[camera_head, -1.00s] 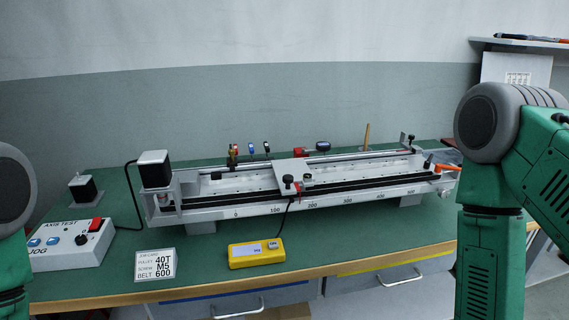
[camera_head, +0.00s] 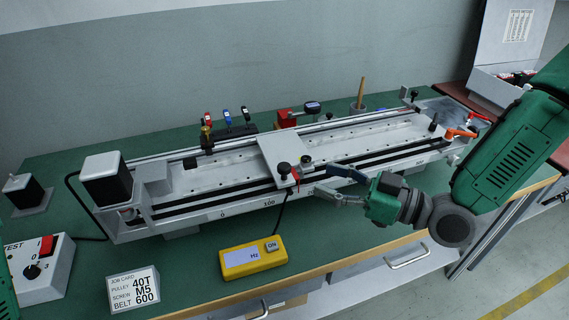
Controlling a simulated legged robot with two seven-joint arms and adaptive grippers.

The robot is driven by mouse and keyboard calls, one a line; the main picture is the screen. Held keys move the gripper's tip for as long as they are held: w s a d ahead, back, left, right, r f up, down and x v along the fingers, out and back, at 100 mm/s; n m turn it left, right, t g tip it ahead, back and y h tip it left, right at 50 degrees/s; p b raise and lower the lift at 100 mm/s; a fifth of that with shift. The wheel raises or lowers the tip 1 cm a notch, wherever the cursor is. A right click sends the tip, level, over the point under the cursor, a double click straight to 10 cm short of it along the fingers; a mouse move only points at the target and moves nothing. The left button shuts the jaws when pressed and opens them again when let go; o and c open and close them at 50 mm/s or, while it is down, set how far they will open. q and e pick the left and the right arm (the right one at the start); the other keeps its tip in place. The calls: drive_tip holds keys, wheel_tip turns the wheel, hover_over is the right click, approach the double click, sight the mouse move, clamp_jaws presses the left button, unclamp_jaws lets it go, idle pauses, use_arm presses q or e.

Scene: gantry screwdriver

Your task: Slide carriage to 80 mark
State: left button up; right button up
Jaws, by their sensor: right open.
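The carriage (camera_head: 284,150) is a light grey plate across the two rails of the gantry (camera_head: 222,168). My left gripper is out of view.
A yellow meter (camera_head: 252,258) lies in front of the gantry, with a cable up to the carriage. A job card (camera_head: 134,290) and a switch box (camera_head: 38,262) are at the front left. A motor block (camera_head: 107,180) closes the gantry's left end. An orange-handled lever (camera_head: 460,133) is at its right end.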

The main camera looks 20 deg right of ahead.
sight(284, 165)
drive_tip(key=x, duration=0.9)
drive_tip(key=shift+w+a, duration=0.1)
drive_tip(key=shift+a, duration=0.15)
drive_tip(key=shift+d, duration=0.1)
clamp_jaws()
